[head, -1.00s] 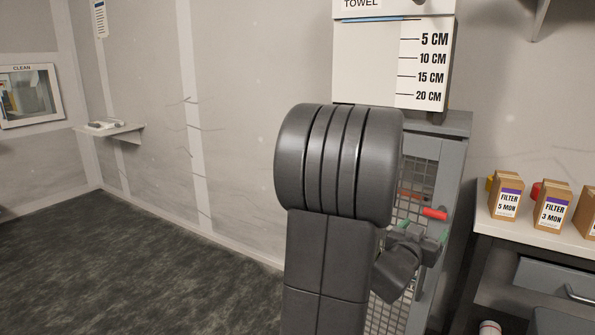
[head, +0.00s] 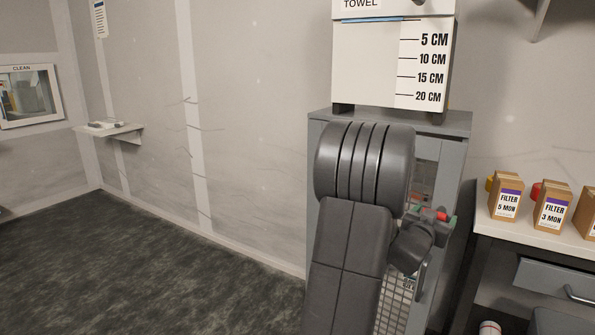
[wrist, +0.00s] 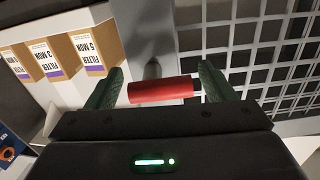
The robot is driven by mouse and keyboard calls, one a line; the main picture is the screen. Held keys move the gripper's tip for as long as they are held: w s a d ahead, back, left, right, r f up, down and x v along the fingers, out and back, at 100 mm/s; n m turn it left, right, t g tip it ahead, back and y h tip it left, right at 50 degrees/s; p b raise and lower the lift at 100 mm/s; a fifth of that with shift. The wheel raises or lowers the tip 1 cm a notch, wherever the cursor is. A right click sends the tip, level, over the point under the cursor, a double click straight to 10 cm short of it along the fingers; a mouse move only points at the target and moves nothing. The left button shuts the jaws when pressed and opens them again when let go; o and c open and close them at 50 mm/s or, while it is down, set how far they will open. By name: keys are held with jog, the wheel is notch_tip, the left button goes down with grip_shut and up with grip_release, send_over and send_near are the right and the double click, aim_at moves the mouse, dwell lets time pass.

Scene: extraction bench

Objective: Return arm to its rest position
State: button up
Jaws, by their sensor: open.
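My gripper (head: 432,220) is in front of the grey cabinet, partly hidden behind my own arm in the head view. In the wrist view my gripper (wrist: 162,70) is open, its two green fingers spread apart. The red cylinder also shows in the head view (head: 442,216), beside the fingers. What it is fixed to is not clear.
The grey cabinet (head: 458,122) with mesh door bears a white towel dispenser (head: 365,65). Filter boxes (head: 505,205) stand on a counter (head: 491,226) at right. A wall shelf (head: 118,131) is at left. The floor (head: 130,270) at left is clear.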

jog(key=shift+s+a+r+m, duration=0.1)
jog(key=shift+r+m, duration=0.1)
jog(key=shift+m, duration=0.2)
jog(key=m, duration=0.5)
jog(key=shift+r+p, duration=0.25)
jog(key=shift+p, duration=0.15)
jog(key=m+p, duration=0.1)
jog(key=m, duration=0.1)
jog(key=m+p, duration=0.1)
jog(key=m, duration=0.1)
jog(key=m+p, duration=0.1)
jog(key=m, duration=0.1)
jog(key=shift+s+r+m, duration=0.1)
jog(key=shift+r+m, duration=0.2)
jog(key=shift+v, duration=2.3)
jog(key=shift+f, duration=0.1)
